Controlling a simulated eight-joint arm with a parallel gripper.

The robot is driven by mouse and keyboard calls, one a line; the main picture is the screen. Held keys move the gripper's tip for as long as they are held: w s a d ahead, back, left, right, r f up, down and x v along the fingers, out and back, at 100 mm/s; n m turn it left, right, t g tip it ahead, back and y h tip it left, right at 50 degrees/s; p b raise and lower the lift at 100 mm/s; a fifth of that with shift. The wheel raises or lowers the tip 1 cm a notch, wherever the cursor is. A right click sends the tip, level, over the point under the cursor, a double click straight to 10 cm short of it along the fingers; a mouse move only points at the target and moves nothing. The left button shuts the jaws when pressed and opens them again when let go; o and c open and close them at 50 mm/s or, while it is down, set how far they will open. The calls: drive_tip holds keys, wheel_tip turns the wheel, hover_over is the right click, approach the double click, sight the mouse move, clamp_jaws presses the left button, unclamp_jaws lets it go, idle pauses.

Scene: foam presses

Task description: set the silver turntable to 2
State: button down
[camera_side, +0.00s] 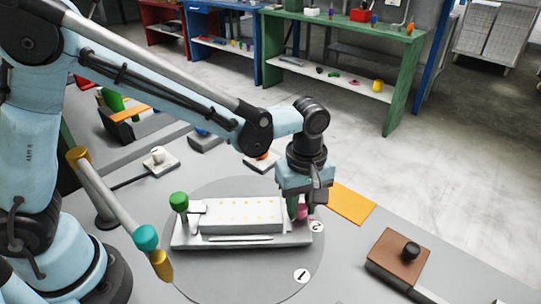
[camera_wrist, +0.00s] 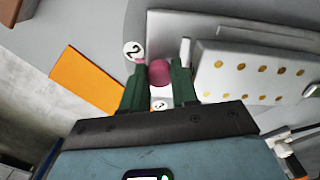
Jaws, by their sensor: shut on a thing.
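The silver turntable (camera_side: 235,278) is a flat grey disc in the side view, with round white labels reading 1 (camera_side: 302,275) and 2 (camera_side: 317,227) near its right edge. A white fixture (camera_side: 188,240) with a raised, gold-dotted block lies across it. A green knob (camera_side: 179,199) stands at the fixture's left end, and a pink knob (camera_wrist: 160,73) is at its other end. My gripper (camera_side: 299,212) points down at that right end, its green fingers shut on the pink knob. In the wrist view label 2 (camera_wrist: 133,49) lies just left of the knob; another label shows between the fingers.
An orange plate (camera_side: 351,203) lies right of the turntable. A brown block with a black knob (camera_side: 398,258) sits farther right. A white block with a round knob (camera_side: 158,165) is behind left. A rod with gold and teal parts (camera_side: 112,205) slants close on the left.

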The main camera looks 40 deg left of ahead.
idle(0.4)
drive_tip(key=c, duration=1.1)
unclamp_jaws()
drive_tip(key=shift+c, duration=0.2)
wheel_tip(320, 180, up, 12)
drive_tip(key=shift+a, duration=0.1)
drive_tip(key=s+a+f+m+t, duration=0.1)
drive_tip(key=s+a+m+t, duration=0.2)
drive_tip(key=a+m, duration=0.3)
drive_tip(key=s+a+f+m+t, duration=0.1)
drive_tip(key=s+a+m+t, duration=0.3)
drive_tip(key=a, duration=0.8)
drive_tip(key=shift+s+f+m, duration=0.3)
drive_tip(key=shift+s+m, duration=0.35)
drive_tip(key=shift+m, duration=0.35)
